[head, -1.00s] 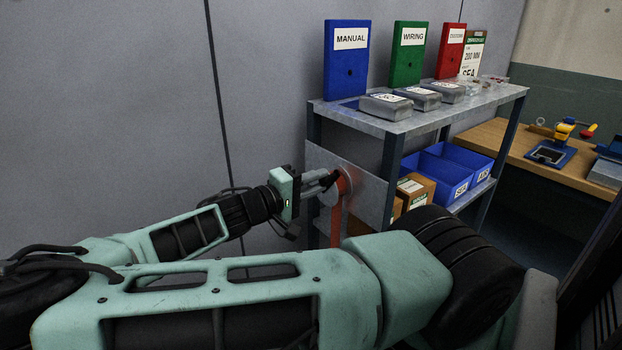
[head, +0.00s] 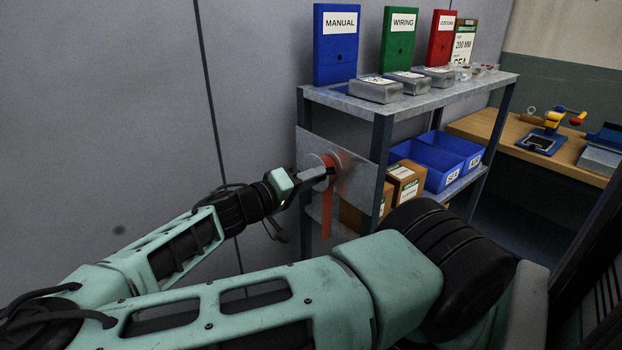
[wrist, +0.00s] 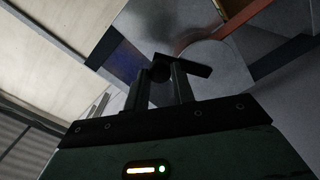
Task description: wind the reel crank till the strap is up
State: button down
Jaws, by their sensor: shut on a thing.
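The reel (head: 344,163) is mounted on a grey metal plate (head: 366,192) at the left end of the shelf unit. An orange-red strap (head: 327,218) hangs from it, and its lower end shows just above my arm. My gripper (head: 326,173) is at the reel's front, shut on the dark crank handle (head: 331,170). In the wrist view, my gripper (wrist: 168,82) has its fingers on the dark crank handle (wrist: 190,66), in front of the round pale reel face (wrist: 215,66). Part of an orange strip also shows there. My fingers partly hide the reel's hub.
The shelf unit (head: 432,96) carries blue, green and red binders and several grey boxes on top, with blue bins (head: 440,160) and cartons (head: 405,181) below. A wooden bench (head: 480,127) stands at right. A grey wall is close on the left.

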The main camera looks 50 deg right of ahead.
jog(key=c, duration=1.2)
grip_release()
jog(key=shift+o, duration=0.2)
jog(key=shift+a, duration=0.1)
jog(key=b+v, duration=0.3)
jog(key=v, duration=1.4)
jog(key=shift+a, duration=0.2)
jog(key=shift+f, duration=0.1)
